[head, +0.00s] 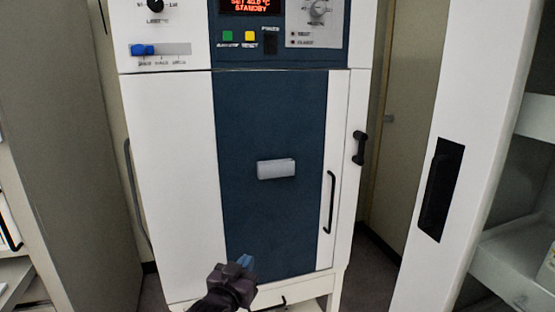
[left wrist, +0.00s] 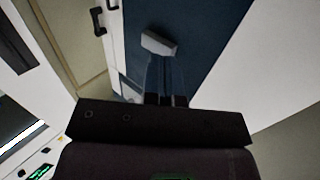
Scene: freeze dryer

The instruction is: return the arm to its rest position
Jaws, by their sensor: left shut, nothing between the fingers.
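My left gripper (head: 246,262) is low in the head view, in front of the lower part of the freeze dryer (head: 170,180). Its blue fingers are shut and empty. In the left wrist view the closed fingers (left wrist: 166,75) point at the dryer's blue front panel. A light grey block-shaped handle (head: 276,169) sits on that panel, above and apart from the gripper in the head view. It also shows just beyond the fingertips in the left wrist view (left wrist: 159,43). My right gripper is in neither view.
The control panel (head: 280,25) reads "STANDBY". A blue slider (head: 143,50) is at its left. Black handles (head: 330,202) and (head: 359,148) are on the dryer's right side. A white door with a black recess (head: 441,190) and shelves stand at right. A grey cabinet (head: 65,130) is at left.

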